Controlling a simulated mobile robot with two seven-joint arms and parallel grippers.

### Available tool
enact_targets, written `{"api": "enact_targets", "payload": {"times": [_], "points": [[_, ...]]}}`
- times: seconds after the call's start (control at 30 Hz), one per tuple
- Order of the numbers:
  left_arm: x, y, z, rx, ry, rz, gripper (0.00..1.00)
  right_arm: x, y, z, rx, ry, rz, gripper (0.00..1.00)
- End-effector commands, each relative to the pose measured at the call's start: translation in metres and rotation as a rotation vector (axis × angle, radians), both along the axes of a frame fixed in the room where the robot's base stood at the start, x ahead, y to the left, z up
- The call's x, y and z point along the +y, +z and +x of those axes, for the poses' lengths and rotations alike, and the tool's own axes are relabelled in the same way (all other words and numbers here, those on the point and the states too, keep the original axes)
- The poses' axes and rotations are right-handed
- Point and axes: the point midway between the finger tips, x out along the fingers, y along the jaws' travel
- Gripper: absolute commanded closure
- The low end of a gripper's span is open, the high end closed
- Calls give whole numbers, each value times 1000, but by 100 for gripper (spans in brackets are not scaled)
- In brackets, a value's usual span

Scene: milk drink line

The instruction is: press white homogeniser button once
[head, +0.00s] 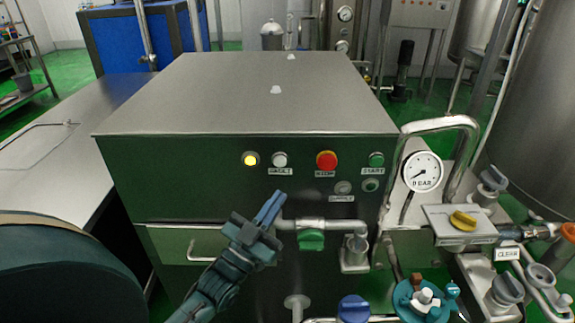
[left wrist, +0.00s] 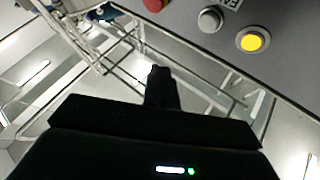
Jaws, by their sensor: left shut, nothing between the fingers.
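The white button (head: 279,160) is on the dark front panel of the steel-topped machine (head: 250,95), with a small label below it. It also shows in the left wrist view as a pale round button (left wrist: 209,20) at the top, beside a lit yellow one. My left gripper (head: 272,207) is shut and empty, below the white button in the head view. In the left wrist view its closed fingertips (left wrist: 160,72) appear apart from the button. My right gripper is not in view.
Beside the white button are a lit yellow lamp (head: 250,159), a red stop button (head: 326,160) and a green button (head: 376,160). A steel pipe with a green valve handle (head: 311,240) lies just right of my gripper. A pressure gauge (head: 423,171) stands at the right.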

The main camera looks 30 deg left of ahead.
Motion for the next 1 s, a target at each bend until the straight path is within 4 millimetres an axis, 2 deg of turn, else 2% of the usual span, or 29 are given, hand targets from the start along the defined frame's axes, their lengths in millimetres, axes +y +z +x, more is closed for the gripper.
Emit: {"api": "enact_targets", "payload": {"times": [0.47, 0.8, 1.0], "points": [[3, 1, 4, -8, 2, 2, 100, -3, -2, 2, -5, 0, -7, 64], [24, -2, 39, -9, 0, 4, 100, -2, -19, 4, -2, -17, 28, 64], [38, 0, 61, -8, 1, 3, 100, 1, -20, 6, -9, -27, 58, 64]]}}
